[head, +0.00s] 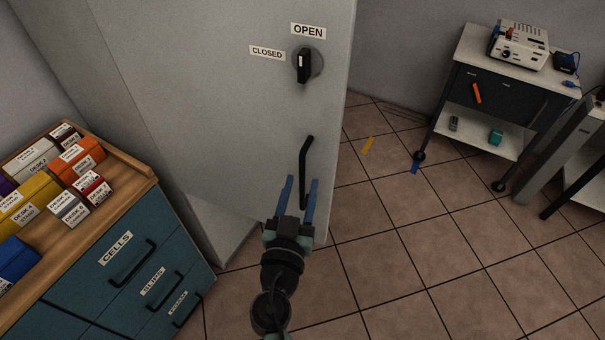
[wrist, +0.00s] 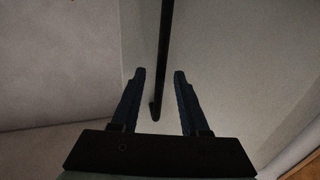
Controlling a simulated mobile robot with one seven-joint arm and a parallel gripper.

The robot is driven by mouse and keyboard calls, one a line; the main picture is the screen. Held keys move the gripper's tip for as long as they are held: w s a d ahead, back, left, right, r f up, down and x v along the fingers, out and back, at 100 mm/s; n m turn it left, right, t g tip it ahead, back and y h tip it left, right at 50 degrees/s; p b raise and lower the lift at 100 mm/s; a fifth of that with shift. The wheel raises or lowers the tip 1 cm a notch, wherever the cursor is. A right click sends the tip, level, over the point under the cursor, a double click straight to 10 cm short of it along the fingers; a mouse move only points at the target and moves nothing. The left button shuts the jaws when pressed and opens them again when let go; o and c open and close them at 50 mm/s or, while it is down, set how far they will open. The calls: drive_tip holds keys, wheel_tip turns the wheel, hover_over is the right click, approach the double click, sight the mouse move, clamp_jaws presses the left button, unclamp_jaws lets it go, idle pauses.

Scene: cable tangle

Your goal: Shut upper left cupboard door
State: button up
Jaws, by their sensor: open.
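A tall pale grey cupboard door (head: 220,90) fills the upper middle of the head view, and its pale surface (wrist: 240,60) is behind my fingers in the wrist view. A slim black bar handle (head: 306,155) stands upright on it. A black knob (head: 303,66) above points up towards the OPEN label, with CLOSED to its left. My gripper (head: 302,182) is open, its blue fingers at the lower part of the handle. In the wrist view the handle (wrist: 163,60) runs between the fingers; I cannot tell whether they touch it.
A teal drawer unit (head: 130,260) with a wooden top holding several boxes stands at the left. A white-topped trolley (head: 480,75) with instruments stands at the back right. Tiled floor (head: 420,250) is clear at the right, apart from small yellow and blue pieces.

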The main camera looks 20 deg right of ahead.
drive_tip(key=shift+x, duration=1.1)
clamp_jaws()
idle(0.7)
